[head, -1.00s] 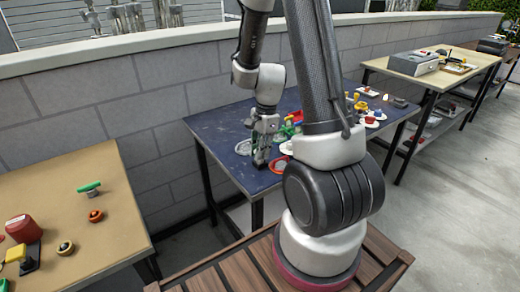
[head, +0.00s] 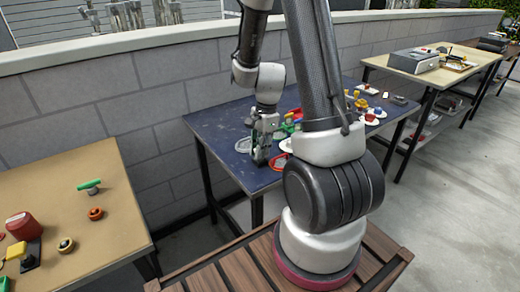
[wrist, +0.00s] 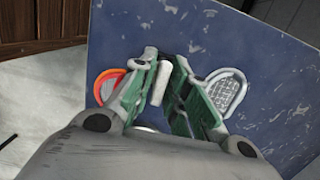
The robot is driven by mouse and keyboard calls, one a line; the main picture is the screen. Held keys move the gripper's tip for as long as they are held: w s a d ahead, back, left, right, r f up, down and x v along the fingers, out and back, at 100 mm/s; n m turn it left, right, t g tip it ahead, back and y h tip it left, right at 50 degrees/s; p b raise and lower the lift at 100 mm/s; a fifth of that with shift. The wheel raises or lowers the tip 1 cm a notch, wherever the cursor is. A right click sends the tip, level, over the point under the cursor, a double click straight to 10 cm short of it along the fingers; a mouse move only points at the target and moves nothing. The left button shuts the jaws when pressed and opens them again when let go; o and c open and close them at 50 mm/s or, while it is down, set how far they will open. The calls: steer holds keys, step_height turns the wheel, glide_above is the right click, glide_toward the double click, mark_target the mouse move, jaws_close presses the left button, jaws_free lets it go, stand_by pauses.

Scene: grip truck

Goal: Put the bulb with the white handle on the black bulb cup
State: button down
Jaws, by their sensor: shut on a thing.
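My gripper (head: 261,158) is low over the blue table in the head view, pointing down. In the wrist view, my gripper (wrist: 162,66) has its green-padded fingers close around a pale white, rod-like piece, the white handle (wrist: 160,82). The rest of the bulb is hidden or too small to make out. A red-rimmed oval piece (wrist: 107,84) lies left of the fingers in the wrist view, and a grey mesh oval piece (wrist: 223,92) lies right of them. I cannot pick out the black bulb cup with certainty; a small dark round piece (head: 66,246) lies on the tan table at the left.
The blue table (head: 217,130) carries several small coloured pieces, partly behind my arm. Another table (head: 432,69) stands at the far right.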

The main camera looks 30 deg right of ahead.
steer(key=shift+f, duration=0.2)
stand_by(0.3)
steer(key=c, duration=1.3)
jaws_free()
steer(key=shift+o, duration=0.3)
steer(key=shift+o, duration=1.3)
steer(key=shift+r, duration=0.1)
steer(key=shift+r, duration=3.7)
